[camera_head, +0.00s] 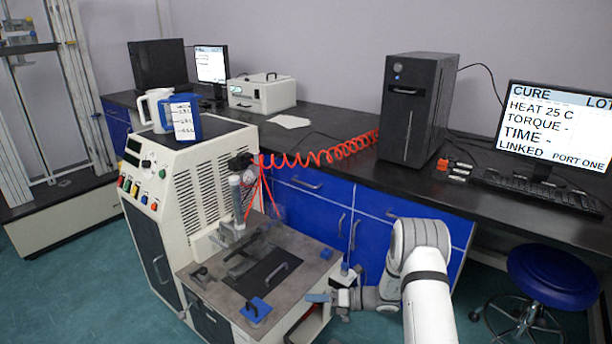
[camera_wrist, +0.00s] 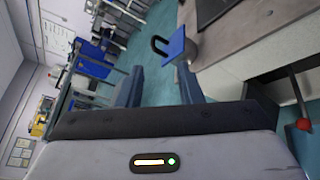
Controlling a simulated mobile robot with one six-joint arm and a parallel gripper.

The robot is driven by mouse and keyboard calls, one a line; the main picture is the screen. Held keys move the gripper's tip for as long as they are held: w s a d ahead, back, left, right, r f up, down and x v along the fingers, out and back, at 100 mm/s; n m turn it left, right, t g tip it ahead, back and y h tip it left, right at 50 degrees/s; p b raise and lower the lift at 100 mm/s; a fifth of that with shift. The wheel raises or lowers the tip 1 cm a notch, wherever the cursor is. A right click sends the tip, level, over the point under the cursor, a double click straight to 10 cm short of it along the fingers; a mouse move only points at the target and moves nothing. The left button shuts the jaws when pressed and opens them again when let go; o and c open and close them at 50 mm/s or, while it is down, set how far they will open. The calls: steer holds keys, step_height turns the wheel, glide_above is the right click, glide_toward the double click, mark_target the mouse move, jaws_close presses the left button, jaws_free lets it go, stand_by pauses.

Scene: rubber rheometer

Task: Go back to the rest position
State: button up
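My gripper (camera_head: 318,298) is beside the front right corner of the rheometer's worktop, and my white arm reaches in from the lower right. In the wrist view, the two fingers of my gripper (camera_wrist: 162,82) stand apart with nothing between them. The white rheometer (camera_head: 185,160) has a grey worktop (camera_head: 215,285) with black handles. A blue block (camera_head: 256,309) with a dark handle sits at the worktop's front edge. A blue piece with a black loop (camera_wrist: 174,46) shows beyond the fingers in the wrist view.
A black bench (camera_head: 330,160) with blue cabinets runs behind, carrying a black computer tower (camera_head: 414,108) and a monitor (camera_head: 556,128). A blue stool (camera_head: 551,276) stands at the right. A red coiled hose (camera_head: 320,157) spans rheometer and bench. Green floor (camera_head: 90,285) is clear at the lower left.

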steer(key=s+r+n+g+h+p, duration=0.2)
steer(key=s+r+n, duration=0.3)
steer(key=r, duration=0.4)
steer(key=s+r+n+g+h+p, duration=0.1)
steer(key=s+r+n+h+p, duration=0.1)
steer(key=s+r+n, duration=0.45)
steer(key=s+r+n+g+h+p, duration=0.2)
steer(key=s+r+n, duration=0.1)
steer(key=r, duration=0.8)
steer(key=s+d+r+n+t+h+p, duration=0.2)
steer(key=s+d+r+n+h+p, duration=0.2)
steer(key=s+d+r+n, duration=0.2)
steer(key=s+d+r+n+t+h+p, duration=0.2)
steer(key=s+d+r+n+h+p, duration=0.2)
steer(key=s+r+n, duration=0.6)
steer(key=s+d+r+h, duration=0.1)
steer(key=s+d, duration=0.1)
steer(key=s, duration=0.1)
steer(key=shift+r+t+h, duration=0.2)
steer(key=shift+t+h, duration=0.1)
